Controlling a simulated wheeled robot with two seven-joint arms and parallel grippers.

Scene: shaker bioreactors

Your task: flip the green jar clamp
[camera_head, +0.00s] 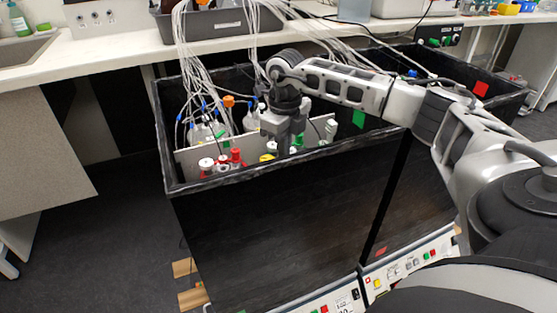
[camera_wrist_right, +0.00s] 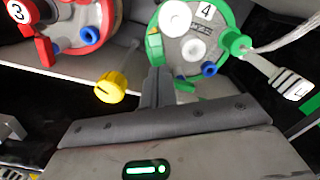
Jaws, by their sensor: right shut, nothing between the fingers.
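The green jar (camera_wrist_right: 217,28), with a green rim and a label "4", shows at the top of the right wrist view. A green clamp part (camera_wrist_right: 236,43) sticks out at the right of its rim, and a small green tab (camera_wrist_right: 186,85) shows at its near edge. My right gripper (camera_wrist_right: 156,75) is shut and empty, its fingertips close to the jar's near left rim; I cannot tell whether they touch it. In the head view my right gripper (camera_head: 284,150) reaches down into the black box and mostly hides the green jar. My left gripper is not in view.
A red jar (camera_wrist_right: 75,45) labelled "3" stands left of the green one. A yellow cap (camera_wrist_right: 110,87) is just left of my fingers. The black box (camera_head: 280,215) has raised walls. Several white tubes (camera_head: 190,60) hang into it from the bench above.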

